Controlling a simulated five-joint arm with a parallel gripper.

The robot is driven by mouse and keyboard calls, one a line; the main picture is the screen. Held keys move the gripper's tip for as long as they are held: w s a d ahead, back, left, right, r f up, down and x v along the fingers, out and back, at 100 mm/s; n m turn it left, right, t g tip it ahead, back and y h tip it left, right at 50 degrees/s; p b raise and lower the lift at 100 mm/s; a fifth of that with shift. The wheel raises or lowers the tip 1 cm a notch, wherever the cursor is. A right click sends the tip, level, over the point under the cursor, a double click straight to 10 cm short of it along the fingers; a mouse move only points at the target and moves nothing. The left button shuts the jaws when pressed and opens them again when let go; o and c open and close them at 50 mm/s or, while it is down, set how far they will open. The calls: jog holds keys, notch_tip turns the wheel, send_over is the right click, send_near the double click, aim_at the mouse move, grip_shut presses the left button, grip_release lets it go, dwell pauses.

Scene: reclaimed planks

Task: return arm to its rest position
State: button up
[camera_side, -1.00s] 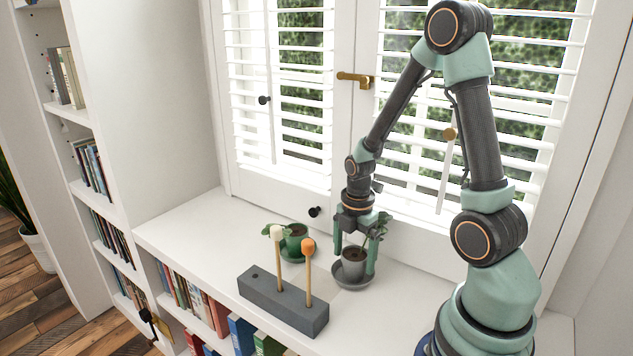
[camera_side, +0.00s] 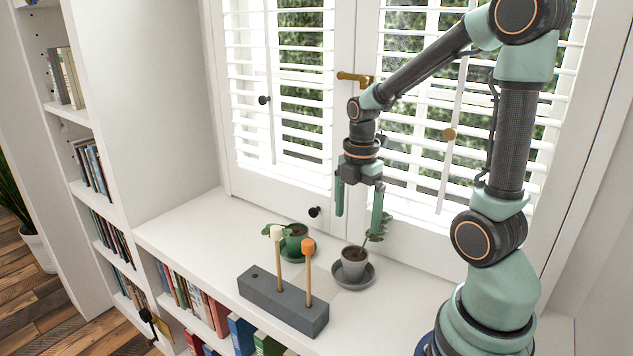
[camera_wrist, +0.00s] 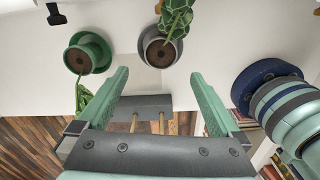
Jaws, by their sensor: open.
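My gripper (camera_side: 358,205) is open and empty, fingers pointing down, above the grey pot (camera_side: 355,262) and apart from it. Its two green fingers also show in the wrist view (camera_wrist: 160,92), with nothing between them. The grey pot holds a leafy plant and stands upright on a grey saucer (camera_side: 368,280) on the white sill. It shows in the wrist view (camera_wrist: 150,53) beyond the fingertips. My arm is raised and bent, reaching left from its base.
A green pot (camera_side: 295,242) with a plant stands on a green saucer at the back left. A dark grey block (camera_side: 268,303) with two upright sticks, one orange-tipped, sits at the sill's front. White shutters (camera_side: 280,95) rise close behind. The sill's left part is clear.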

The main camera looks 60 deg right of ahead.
jog(key=a+r+m+t, duration=0.5)
jog(key=a+r+m, duration=0.5)
jog(key=m, duration=0.6)
jog(key=a, duration=0.2)
jog(key=shift+a+t, duration=0.3)
jog(key=shift+a, duration=0.1)
